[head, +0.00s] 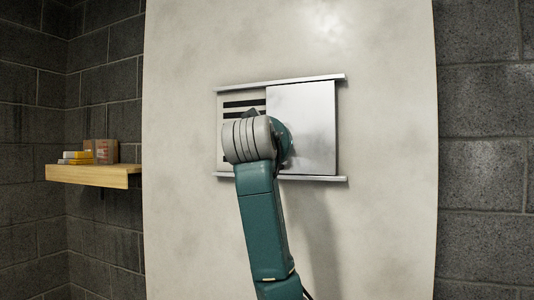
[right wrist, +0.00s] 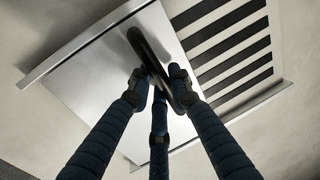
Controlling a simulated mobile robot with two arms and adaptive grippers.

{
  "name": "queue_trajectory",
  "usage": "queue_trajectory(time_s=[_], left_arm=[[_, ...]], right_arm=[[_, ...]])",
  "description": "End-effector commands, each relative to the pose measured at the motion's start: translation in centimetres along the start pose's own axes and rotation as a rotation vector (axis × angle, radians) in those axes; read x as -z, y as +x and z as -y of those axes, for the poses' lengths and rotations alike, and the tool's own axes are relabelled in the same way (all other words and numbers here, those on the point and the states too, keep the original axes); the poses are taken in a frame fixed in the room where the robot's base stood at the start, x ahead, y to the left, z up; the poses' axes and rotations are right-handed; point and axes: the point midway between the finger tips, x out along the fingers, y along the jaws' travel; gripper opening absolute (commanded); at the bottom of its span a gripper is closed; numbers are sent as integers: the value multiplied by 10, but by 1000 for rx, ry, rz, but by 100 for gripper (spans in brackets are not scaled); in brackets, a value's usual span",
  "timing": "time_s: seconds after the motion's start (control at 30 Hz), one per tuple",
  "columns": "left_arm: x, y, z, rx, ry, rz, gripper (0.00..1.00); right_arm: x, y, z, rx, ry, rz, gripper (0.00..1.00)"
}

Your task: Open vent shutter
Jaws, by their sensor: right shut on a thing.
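The vent shutter is a plain metal plate (head: 308,125) between two horizontal rails on a pale panel. In the head view it covers the right part of the vent, and dark vent slots (head: 242,103) show at the left. The right wrist view also shows the shutter plate (right wrist: 105,80) and the bare slots (right wrist: 232,48). A dark handle (right wrist: 147,52) stands out from the plate near its slot-side edge. My right gripper (right wrist: 158,83) has its three fingers closed around this handle. In the head view my right wrist hides the handle and the fingers. My left gripper is out of view.
An upper rail (head: 285,82) and a lower rail (head: 325,179) border the shutter. A wooden shelf (head: 95,175) at the left holds a cardboard box (head: 101,151) and yellow and white items. Dark block walls flank the panel, whose face around the vent is clear.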

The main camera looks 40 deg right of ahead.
Motion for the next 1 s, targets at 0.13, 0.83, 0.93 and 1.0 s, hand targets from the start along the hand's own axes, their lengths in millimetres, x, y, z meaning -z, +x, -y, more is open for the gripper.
queue_trajectory(time_s=[0.13,0.83,0.93,1.0], left_arm=[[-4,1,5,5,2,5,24],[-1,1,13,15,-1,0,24],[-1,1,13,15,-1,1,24],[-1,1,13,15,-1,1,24]], right_arm=[[0,0,-3,-1,2,3,0],[1,-3,-2,0,2,-1,35],[2,-14,-1,1,2,-2,35],[2,-26,-1,2,4,-3,35]])
